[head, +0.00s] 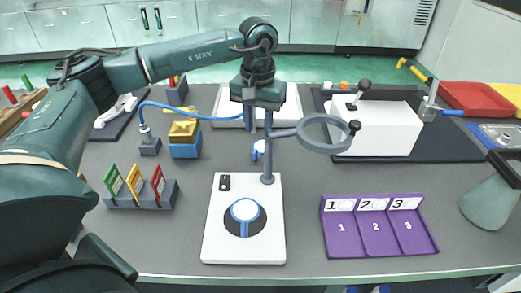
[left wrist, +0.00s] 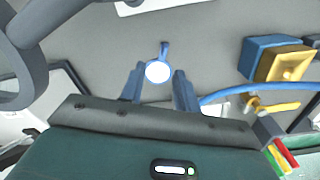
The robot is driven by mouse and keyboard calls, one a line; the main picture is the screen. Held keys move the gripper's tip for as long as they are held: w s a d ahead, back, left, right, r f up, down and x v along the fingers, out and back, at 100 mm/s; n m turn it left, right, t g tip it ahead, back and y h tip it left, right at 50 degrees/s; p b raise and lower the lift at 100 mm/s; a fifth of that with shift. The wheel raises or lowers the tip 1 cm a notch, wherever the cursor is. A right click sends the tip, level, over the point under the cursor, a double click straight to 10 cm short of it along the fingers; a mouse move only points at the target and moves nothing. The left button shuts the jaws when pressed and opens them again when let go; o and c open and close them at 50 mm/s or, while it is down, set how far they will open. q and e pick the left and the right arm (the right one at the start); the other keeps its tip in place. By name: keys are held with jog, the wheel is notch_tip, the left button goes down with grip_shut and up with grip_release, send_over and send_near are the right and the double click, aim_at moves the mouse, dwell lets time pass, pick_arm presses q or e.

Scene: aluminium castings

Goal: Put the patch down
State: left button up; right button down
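A small round white patch with a blue rim and tab (head: 258,150) lies on the grey bench behind the white magnifier stand, partly hidden by the stand's post. It also shows in the left wrist view (left wrist: 158,71), framed between the fingers. My left gripper (head: 258,127) points down just above it. Its two fingers (left wrist: 159,85) are spread, and they look clear of the patch. A similar blue-rimmed white disc (head: 245,211) lies on the black circle of the white stand base (head: 216,245). My right gripper is not in view.
The magnifier ring (head: 322,133) stands close to the right of my left gripper. A purple tray numbered 1 to 3 (head: 345,240) is at front right. A blue and yellow block (head: 184,150) and a rack of coloured cards (head: 165,198) are at left. A blue cable (head: 200,117) runs behind.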

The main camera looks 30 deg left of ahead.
aim_at(256, 150)
pick_arm(q)
notch_tip(256, 150, down, 2)
jog(key=shift+f, duration=0.1)
jog(key=f, duration=0.5)
jog(key=shift+a+f, duration=0.25)
jog(key=shift+a, duration=0.1)
grip_shut()
